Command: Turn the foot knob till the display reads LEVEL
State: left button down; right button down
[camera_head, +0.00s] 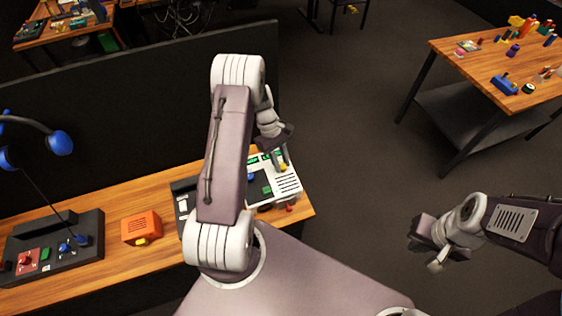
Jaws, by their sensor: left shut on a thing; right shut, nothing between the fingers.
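The pale trackball panel (287,184) lies at the right end of the wooden table, partly hidden behind my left arm. A blue ball (251,177) and a green button show on it. A green-lit display (253,160) shows at its back edge; its text is too small to read. My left gripper (283,164) points down at the panel's back right, shut on a small yellow knob (284,168). A small red knob (290,208) shows at the panel's front right. I cannot tell for sure which is the foot knob. My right gripper (436,262) is shut and empty, above the floor.
An orange box (141,227) and a dark control box (55,247) with levers stand left on the table (110,262). A blue lamp (58,142) hangs over the left. A dark partition (120,120) stands behind. Another table (490,62) holds small parts.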

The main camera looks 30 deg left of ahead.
dwell(0.4)
pick_arm(q)
jog(key=c, duration=1.1)
grip_release()
jog(key=shift+c, duration=0.2)
jog(key=b+v, duration=0.1)
jog(key=v, duration=0.8)
